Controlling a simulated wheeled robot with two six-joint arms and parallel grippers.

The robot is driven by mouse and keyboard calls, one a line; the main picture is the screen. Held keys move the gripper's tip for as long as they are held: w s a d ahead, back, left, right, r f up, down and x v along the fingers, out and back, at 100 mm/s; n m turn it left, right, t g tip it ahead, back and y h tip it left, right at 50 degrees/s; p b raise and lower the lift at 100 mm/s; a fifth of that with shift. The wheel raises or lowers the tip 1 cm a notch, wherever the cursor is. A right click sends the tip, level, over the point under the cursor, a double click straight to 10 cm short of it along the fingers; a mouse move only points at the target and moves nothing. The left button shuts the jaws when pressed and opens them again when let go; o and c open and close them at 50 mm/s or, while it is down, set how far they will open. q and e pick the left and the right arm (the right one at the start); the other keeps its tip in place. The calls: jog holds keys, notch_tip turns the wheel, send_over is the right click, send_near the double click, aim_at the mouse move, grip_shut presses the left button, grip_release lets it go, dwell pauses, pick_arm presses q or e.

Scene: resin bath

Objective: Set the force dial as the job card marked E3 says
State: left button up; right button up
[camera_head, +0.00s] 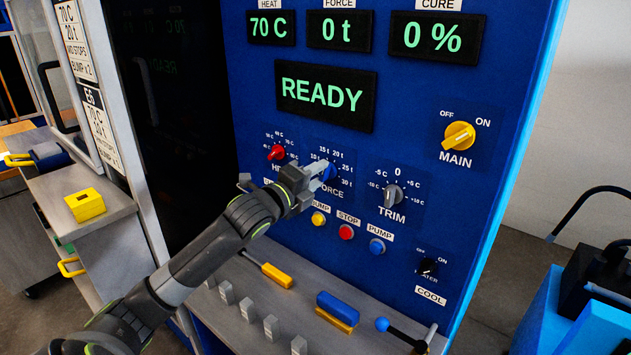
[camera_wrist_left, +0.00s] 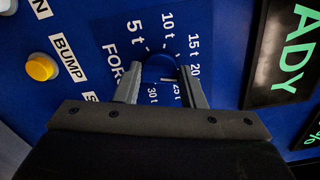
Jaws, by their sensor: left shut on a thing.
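The blue force dial (camera_head: 329,172) is on the blue panel, with a scale from 5 t to 30 t around it. My left gripper (camera_head: 321,174) is shut on the dial, and its fingers hide part of it. In the left wrist view, the fingers stand on either side of the dial (camera_wrist_left: 158,68). A pale mark shows on the 25 t side; its exact setting is unclear. The force readout (camera_head: 339,32) shows 0 t. A job card (camera_head: 75,40) at the upper left reads 70 C, 20 t; its name is cut off. The card below (camera_head: 101,130) is marked E6. My right gripper is out of view.
The red heat dial (camera_head: 276,153) is left of the force dial, and the grey trim dial (camera_head: 392,194) is to its right. Yellow, red (camera_head: 346,232) and blue buttons lie just below. A ledge below carries a blue-and-yellow block (camera_head: 338,309) and several grey pegs.

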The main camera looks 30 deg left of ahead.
pick_arm(q)
jog(key=shift+f+m, duration=0.1)
jog(key=shift+m, duration=0.4)
jog(key=o, duration=1)
jog(key=shift+s, duration=0.1)
jog(key=shift+s+a+p, duration=0.2)
jog(key=shift+s+p, duration=0.6)
jog(key=shift+s, duration=2.05)
jog(key=shift+s+a+p, duration=0.25)
jog(key=shift+s+p, duration=0.55)
jog(key=shift+s, duration=2.1)
jog(key=shift+s+a+p, duration=0.2)
jog(key=shift+s+p, duration=0.6)
jog(key=shift+s, duration=2.05)
jog(key=shift+a, duration=0.1)
